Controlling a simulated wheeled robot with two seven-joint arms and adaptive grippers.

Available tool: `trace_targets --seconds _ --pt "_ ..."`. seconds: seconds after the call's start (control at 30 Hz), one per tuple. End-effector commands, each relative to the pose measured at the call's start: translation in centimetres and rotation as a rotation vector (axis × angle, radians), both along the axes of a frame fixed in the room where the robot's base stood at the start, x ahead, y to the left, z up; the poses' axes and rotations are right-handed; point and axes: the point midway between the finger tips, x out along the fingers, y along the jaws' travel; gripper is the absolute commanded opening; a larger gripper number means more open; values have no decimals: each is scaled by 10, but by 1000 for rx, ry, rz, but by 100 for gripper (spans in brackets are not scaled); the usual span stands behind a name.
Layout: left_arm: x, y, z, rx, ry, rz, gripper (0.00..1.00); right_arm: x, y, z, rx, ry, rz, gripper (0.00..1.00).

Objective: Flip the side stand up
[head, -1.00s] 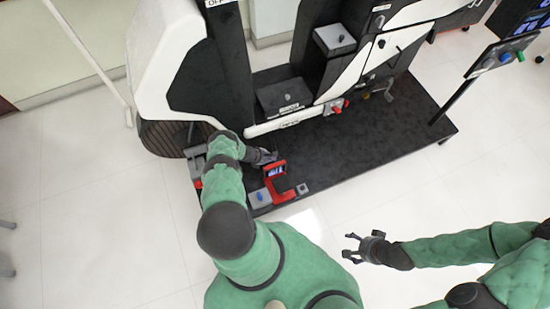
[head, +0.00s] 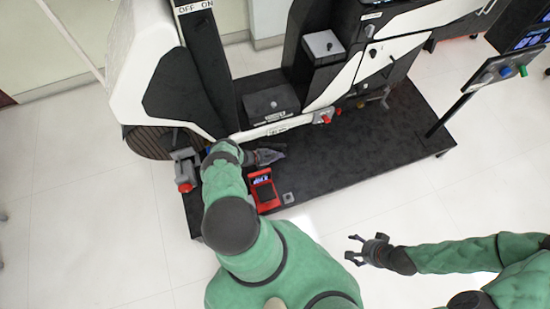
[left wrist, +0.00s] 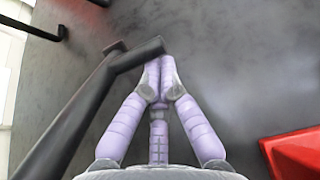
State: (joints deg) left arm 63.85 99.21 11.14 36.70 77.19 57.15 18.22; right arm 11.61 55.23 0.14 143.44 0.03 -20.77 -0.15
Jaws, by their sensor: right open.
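The side stand shows in the left wrist view as a long dark bar (left wrist: 72,120) with a short crosspiece at its far end (left wrist: 137,57). It slants over the dark platform; in the head view I cannot make it out. My left gripper (left wrist: 161,62) has its lilac fingers closed together, with the tips right at the crosspiece, which partly overlaps them. I cannot tell whether they touch it. In the head view my left gripper (head: 270,156) is low over the platform beside the chassis. My right gripper (head: 367,248) is open and empty, over the white floor.
The black and white chassis (head: 205,85) stands on the dark platform (head: 350,160). A red device with a screen (head: 263,190) sits near the platform's front edge, close to my left arm.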

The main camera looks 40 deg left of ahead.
Motion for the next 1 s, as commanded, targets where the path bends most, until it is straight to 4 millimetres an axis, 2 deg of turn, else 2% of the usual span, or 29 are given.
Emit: trace_targets --seconds 0.13,0.4,1.0 --pt "10 -12 12 -59 -118 -1 0 0 0 -3 0 0 0 74" --pt "20 -18 29 -126 -245 0 0 0 0 -4 0 0 0 74" --pt "26 -22 46 -187 -364 0 0 0 0 -4 0 -1 0 74"
